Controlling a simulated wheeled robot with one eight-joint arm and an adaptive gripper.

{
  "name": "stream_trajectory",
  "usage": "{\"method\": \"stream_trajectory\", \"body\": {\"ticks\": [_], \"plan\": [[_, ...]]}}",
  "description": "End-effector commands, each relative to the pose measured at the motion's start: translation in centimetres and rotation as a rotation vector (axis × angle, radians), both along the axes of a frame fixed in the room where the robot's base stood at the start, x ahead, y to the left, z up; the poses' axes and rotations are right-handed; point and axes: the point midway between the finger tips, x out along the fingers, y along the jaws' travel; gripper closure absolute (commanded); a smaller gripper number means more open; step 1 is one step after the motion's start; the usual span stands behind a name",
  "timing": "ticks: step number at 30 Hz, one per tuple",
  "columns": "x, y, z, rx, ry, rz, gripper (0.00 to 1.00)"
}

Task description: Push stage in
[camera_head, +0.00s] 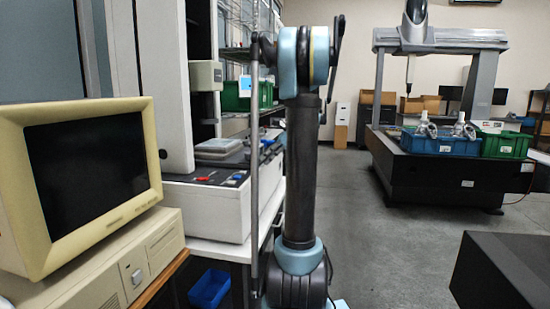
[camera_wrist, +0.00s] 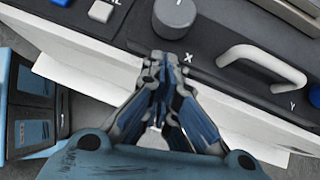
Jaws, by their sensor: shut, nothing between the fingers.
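A dark stage panel (camera_wrist: 210,55) with white X and Y marks spans the upper wrist view. A round grey knob (camera_wrist: 174,14) sits by the X, and a white curved handle (camera_wrist: 262,64) stands near the Y. My gripper (camera_wrist: 160,62) is shut and empty, its fingertips at the panel's near edge just below the knob. I cannot tell whether they touch it. In the head view, grey plates (camera_head: 218,146) lie on top of the white machine (camera_head: 205,208); my arm stands in front of its right side and the gripper is not clear there.
A beige monitor (camera_head: 85,180) stands at the near left. A blue bin (camera_head: 209,288) is under the bench. A gantry machine (camera_head: 440,170) with blue and green crates stands at the right. Grey floor (camera_head: 375,245) between is clear.

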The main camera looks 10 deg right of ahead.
Motion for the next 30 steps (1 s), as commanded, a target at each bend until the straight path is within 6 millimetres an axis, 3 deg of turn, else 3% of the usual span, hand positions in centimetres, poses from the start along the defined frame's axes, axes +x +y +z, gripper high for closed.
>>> {"method": "stream_trajectory", "body": {"ticks": [6, 20, 30], "plan": [[0.3, 1.3, 0.0, 0.0, 0.001, 0.0, 1.0], [0.5, 1.6, 0.0, 0.0, 0.001, 0.001, 1.0], [2.3, 5.4, 0.0, 0.001, 0.0, 0.003, 1.0]]}}
